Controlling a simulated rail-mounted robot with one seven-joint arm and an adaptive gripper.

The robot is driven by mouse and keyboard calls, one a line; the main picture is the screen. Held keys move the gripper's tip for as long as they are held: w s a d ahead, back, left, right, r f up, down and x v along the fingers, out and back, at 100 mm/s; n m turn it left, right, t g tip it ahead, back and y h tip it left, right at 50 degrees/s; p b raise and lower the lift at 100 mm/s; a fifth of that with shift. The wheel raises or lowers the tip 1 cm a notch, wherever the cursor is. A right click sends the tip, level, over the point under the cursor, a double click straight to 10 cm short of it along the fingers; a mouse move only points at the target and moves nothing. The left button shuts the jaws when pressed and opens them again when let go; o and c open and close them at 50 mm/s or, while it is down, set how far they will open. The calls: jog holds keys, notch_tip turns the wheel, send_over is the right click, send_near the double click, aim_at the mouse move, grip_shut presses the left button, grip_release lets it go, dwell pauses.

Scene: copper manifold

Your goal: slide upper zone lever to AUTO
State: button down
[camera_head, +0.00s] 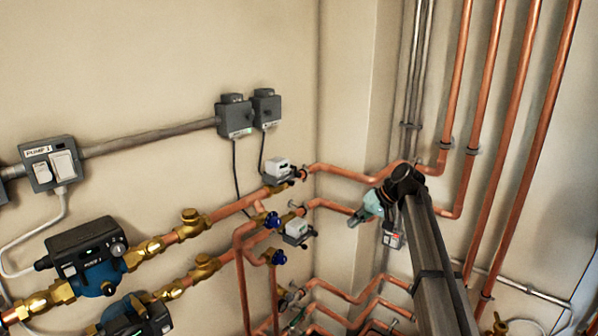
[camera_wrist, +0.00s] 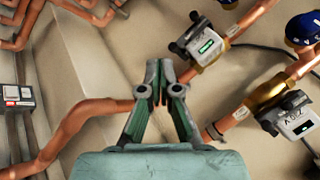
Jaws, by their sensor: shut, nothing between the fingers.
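The upper zone valve head (camera_head: 278,166) is a white and grey box on the upper copper pipe, with a dark lever at its right end. A similar lower zone valve head (camera_head: 298,230) sits below it. The wrist view looks turned over, so the head at its right (camera_wrist: 292,118) appears to be the upper one, and the other (camera_wrist: 207,43) the lower. Both show small green-lit windows; the lever positions are too small to read. My gripper (camera_head: 356,219) is right of both valve heads and apart from them. Its fingertips (camera_wrist: 159,78) are together, with nothing between them.
A copper pipe (camera_wrist: 85,112) passes behind my fingertips. Blue-handled valves (camera_head: 272,220) sit left of the lower valve head. A small grey box with red marks (camera_wrist: 18,96) is on the wall near my wrist. Vertical copper pipes (camera_head: 490,110) stand at right. Pumps (camera_head: 85,258) are at left.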

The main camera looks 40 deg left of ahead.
aim_at(291, 183)
jog(key=a+r+n+g+y, duration=0.1)
jog(key=a+r, duration=0.3)
jog(key=r, duration=0.7)
jog(key=s+a+r+n+g+y+p, duration=0.1)
jog(key=a+r+n, duration=0.3)
jog(key=r, duration=0.8)
jog(key=shift+s+a+r+g, duration=0.2)
jog(key=shift+a+g, duration=0.2)
jog(key=shift+a, duration=0.2)
jog(key=p+x, duration=0.1)
jog(key=x, duration=0.2)
jog(key=p+x, duration=0.2)
jog(key=x, duration=0.2)
jog(key=d+p+x, duration=0.1)
jog(key=x, duration=0.3)
jog(key=shift+s+a+f, duration=0.15)
jog(key=shift+s+f, duration=0.3)
jog(key=shift+f, duration=0.05)
jog(key=shift+s+a+f+p, duration=0.1)
jog(key=shift+s+f+p, duration=0.15)
jog(key=shift+f, duration=0.2)
jog(key=shift+s+f+p, duration=0.2)
jog(key=shift+f+p, duration=0.1)
jog(key=shift+f, duration=0.1)
